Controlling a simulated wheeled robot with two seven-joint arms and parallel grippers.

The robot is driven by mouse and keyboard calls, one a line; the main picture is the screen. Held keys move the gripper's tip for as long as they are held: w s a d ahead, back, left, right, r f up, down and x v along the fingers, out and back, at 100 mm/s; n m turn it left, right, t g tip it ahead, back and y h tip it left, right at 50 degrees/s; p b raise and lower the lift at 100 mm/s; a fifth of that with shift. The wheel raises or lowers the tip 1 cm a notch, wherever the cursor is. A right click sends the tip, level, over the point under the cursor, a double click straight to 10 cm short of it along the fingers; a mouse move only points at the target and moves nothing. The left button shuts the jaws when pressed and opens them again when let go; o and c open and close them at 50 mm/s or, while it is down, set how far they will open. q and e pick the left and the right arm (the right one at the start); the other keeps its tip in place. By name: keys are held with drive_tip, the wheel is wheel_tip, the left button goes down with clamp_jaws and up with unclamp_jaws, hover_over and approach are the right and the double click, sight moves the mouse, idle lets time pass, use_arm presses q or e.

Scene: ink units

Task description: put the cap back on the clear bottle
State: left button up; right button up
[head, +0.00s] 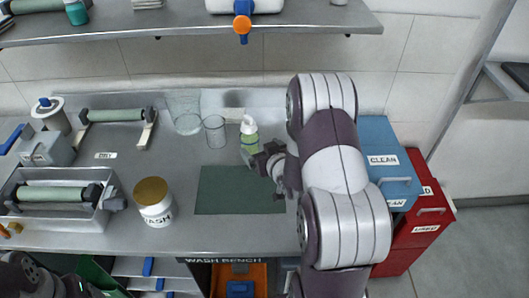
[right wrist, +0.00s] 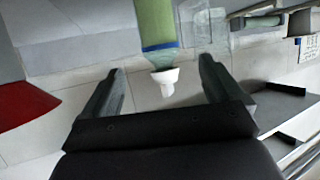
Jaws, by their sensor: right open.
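The clear bottle (head: 249,139), with green on its body and a white top (head: 248,123), stands upright on the bench behind the green mat. In the right wrist view the bottle (right wrist: 155,24) shows upside down, with a blue band, a clear shoulder and the white top (right wrist: 165,78). My right gripper (head: 262,160) is in front of the bottle in the head view. Its fingers (right wrist: 165,90) are open, and the white top shows in the gap between them; I cannot tell whether they touch it. I see no separate loose cap. My left gripper is out of view.
A green mat (head: 225,192) lies in front of the bottle. Clear beakers (head: 214,132) stand to its left, and a WASH jar (head: 155,207) with a brown lid stands further left. A roller tray (head: 60,205) is at far left. A shelf (head: 160,24) hangs above.

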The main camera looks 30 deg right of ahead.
drive_tip(key=shift+v, duration=1.1)
drive_tip(key=s+a+r+n+g+y, duration=0.1)
drive_tip(key=s+a+r+n+g, duration=0.1)
drive_tip(key=s+a+g, duration=0.9)
drive_tip(key=s+a, duration=0.4)
drive_tip(key=s, duration=0.1)
drive_tip(key=shift+s+a+r+g+y, duration=0.2)
drive_tip(key=shift+s+r+g+y, duration=0.1)
drive_tip(key=shift+s+g+y, duration=0.1)
